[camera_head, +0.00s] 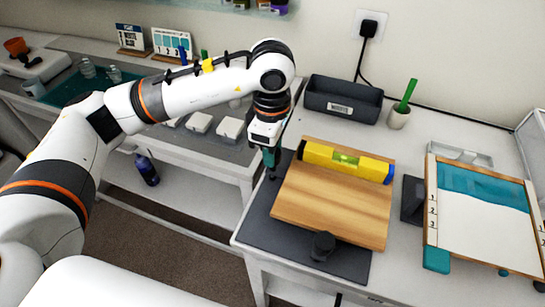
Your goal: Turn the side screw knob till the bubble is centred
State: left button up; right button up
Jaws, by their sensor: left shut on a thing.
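A wooden board (331,207) lies on a dark grey mat (258,222) on the white table. A black knob (322,246) stands at the front edge of the board. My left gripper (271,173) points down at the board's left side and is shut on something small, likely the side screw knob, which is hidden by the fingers. My right gripper is not in view.
A dark grey bin (342,101) and a cup with a green stick (399,117) stand behind. At right is a framed panel with teal and white areas (482,225), beside a small dark block (413,200). Another bench with cards and trays stands at the left.

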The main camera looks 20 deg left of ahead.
pick_arm(q)
jog(key=n+b, duration=0.4)
jog(key=n, duration=0.1)
jog(key=shift+w+n, duration=0.1)
jog(key=shift+n, duration=0.2)
jog(key=shift+r+n+b, duration=0.15)
jog(key=shift+n+b, duration=0.6)
jog(key=shift+n, duration=0.4)
jog(key=shift+r+n+b, duration=0.1)
jog(key=shift+n+b, duration=0.65)
jog(key=shift+n, duration=0.4)
jog(key=o, duration=0.9)
jog(key=shift+c, duration=0.2)
jog(key=shift+o, duration=0.6)
jog(key=shift+f, duration=0.1)
notch_tip(320, 180, up, 12)
jog(key=shift+s, duration=0.25)
